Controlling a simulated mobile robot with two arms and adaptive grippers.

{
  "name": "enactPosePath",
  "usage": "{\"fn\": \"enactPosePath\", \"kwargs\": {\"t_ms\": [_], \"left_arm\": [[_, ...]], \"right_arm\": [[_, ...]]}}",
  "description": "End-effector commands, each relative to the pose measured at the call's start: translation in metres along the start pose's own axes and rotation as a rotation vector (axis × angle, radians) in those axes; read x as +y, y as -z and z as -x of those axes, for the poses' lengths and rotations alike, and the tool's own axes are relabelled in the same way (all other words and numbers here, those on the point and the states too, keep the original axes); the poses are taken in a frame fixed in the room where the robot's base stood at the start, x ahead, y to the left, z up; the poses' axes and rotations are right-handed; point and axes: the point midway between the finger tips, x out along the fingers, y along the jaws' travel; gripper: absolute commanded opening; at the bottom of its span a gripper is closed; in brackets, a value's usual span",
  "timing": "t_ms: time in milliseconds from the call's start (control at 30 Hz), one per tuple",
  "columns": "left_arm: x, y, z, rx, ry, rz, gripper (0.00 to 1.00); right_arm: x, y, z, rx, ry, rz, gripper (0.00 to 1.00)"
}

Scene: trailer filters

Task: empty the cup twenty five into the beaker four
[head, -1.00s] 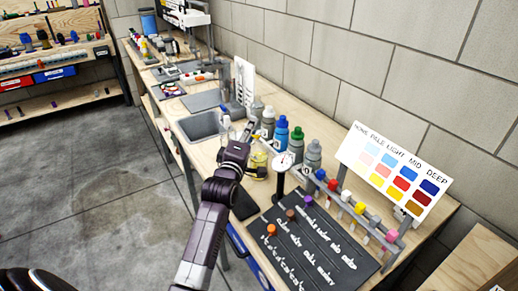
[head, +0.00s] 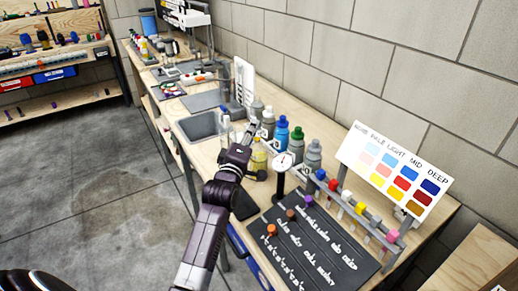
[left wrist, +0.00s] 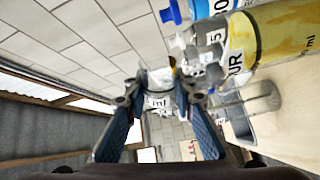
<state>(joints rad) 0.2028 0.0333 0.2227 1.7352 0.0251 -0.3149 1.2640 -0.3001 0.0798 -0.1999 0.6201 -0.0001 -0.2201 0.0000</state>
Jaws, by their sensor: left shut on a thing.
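My left gripper (head: 250,130) is over the bench, beside the bottles. In the left wrist view its fingers (left wrist: 163,105) are shut on a small pale cup with a label (left wrist: 160,98). The cup's number and contents are not readable, and in the head view it is too small to make out. A clear beaker with yellow liquid (left wrist: 275,40) stands very close to the gripper in the wrist view; its label ends in "UR". It also shows in the head view (head: 259,163), just below the gripper. My right gripper is not in view.
Several capped bottles (head: 282,135) stand behind the beaker. A round dial on a post (head: 283,162), a rack of coloured caps (head: 345,205) and a colour chart (head: 398,175) are to the right. A black lettered mat (head: 320,250) lies in front.

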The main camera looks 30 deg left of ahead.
Motion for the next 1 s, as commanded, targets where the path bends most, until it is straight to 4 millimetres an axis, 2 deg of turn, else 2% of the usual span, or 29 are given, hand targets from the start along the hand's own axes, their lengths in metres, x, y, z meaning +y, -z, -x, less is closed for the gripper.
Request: {"fn": "enactPosePath", "kwargs": {"t_ms": [1000], "left_arm": [[0.002,-0.0019,0.0003,0.0,-0.016,-0.079,0.01]], "right_arm": [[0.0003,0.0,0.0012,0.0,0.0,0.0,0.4]]}}
